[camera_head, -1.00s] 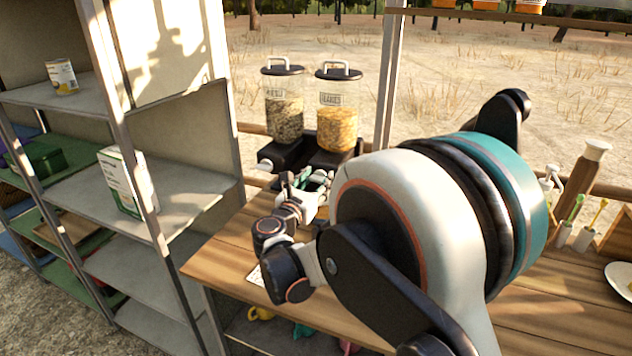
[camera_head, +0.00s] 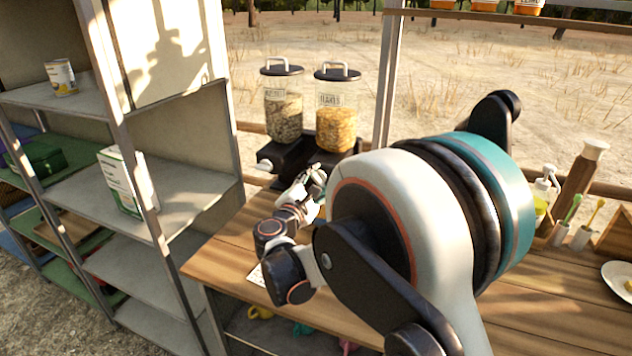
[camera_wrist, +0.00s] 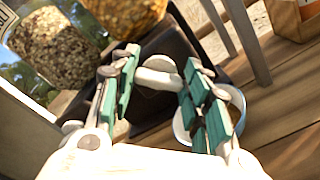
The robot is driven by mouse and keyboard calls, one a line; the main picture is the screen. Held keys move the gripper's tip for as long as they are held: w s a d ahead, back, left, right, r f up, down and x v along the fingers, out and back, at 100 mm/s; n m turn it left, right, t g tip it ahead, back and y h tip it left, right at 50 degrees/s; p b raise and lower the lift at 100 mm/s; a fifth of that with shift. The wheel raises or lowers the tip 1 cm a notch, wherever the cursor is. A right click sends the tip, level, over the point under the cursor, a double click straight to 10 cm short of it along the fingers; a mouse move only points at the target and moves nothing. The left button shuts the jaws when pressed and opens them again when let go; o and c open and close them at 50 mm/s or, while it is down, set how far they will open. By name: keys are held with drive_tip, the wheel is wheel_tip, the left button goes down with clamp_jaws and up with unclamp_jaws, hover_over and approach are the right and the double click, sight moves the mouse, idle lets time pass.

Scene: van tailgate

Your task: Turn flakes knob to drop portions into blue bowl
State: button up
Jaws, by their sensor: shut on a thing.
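My gripper (camera_wrist: 160,68) is shut on the white flakes knob (camera_wrist: 157,78), with a green-padded finger on each side. In the head view my gripper (camera_head: 316,180) is in front of the dispenser base, and my arm hides the knob. A pale bowl with a bluish rim (camera_wrist: 240,101) sits on the counter, partly behind the right finger.
A second dispenser (camera_head: 284,120) with darker cereal and its own white knob (camera_head: 264,165) stands just left. Grey shelves (camera_head: 185,190) stand left of the wooden counter (camera_head: 225,250). Bottles and brushes (camera_head: 573,205) and a white plate (camera_head: 620,278) are at the right.

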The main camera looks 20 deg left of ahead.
drive_tip(key=shift+f+m, duration=0.15)
drive_tip(key=shift+m, duration=3.65)
drive_tip(key=o, duration=1.1)
drive_tip(key=shift+c, duration=0.2)
drive_tip(key=s, duration=1.2)
drive_tip(key=shift+a, duration=0.4)
